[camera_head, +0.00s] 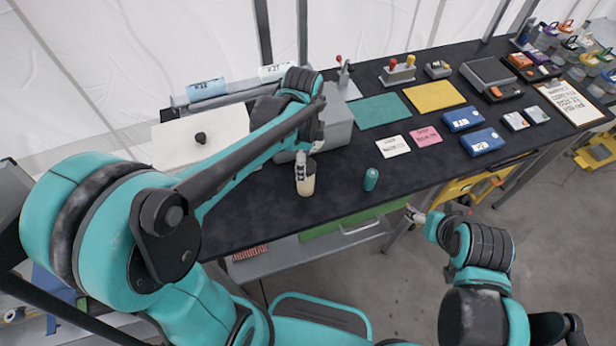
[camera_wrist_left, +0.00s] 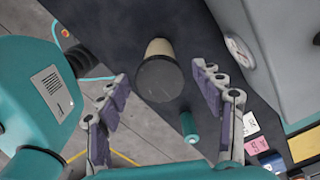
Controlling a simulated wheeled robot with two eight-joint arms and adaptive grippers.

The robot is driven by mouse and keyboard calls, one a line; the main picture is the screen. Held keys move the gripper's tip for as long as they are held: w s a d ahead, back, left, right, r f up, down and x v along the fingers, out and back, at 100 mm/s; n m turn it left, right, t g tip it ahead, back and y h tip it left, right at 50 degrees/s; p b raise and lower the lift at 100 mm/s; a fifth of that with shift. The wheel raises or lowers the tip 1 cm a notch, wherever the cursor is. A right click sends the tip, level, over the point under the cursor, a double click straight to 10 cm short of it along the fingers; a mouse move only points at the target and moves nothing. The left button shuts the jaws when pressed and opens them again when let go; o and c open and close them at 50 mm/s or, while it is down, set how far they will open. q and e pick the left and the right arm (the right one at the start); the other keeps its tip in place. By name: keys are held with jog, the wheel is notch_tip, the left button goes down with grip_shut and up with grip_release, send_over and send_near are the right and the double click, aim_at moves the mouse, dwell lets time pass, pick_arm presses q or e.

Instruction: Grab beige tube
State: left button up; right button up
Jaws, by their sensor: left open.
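The beige tube (camera_head: 306,187) stands upright on the black table near its front edge, left of the teal tube. In the left wrist view the beige tube (camera_wrist_left: 158,50) shows its dark round end toward the camera, between and beyond the fingertips. My left gripper (camera_wrist_left: 163,90) is open and empty, with a finger to each side and a gap to the tube. In the head view my left gripper (camera_head: 302,158) is just above and behind the tube, partly hidden by my arm. My right gripper (camera_head: 415,214) is off the table's front edge; its jaws are too small to read.
The teal tube (camera_head: 371,180) stands to the right, also in the left wrist view (camera_wrist_left: 188,127). A grey box-shaped device (camera_head: 338,125) stands close behind the beige tube. White and pink cards, mats and blue boxes lie farther right. Table between the tubes is clear.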

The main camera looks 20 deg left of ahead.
pick_arm(q)
jog(key=f, duration=0.2)
jog(key=f+b, duration=0.1)
jog(key=f, duration=0.1)
jog(key=f+b, duration=0.1)
jog(key=f, duration=0.1)
jog(key=shift+d+f, duration=0.15)
jog(key=shift+d, duration=0.15)
jog(key=c, duration=1.3)
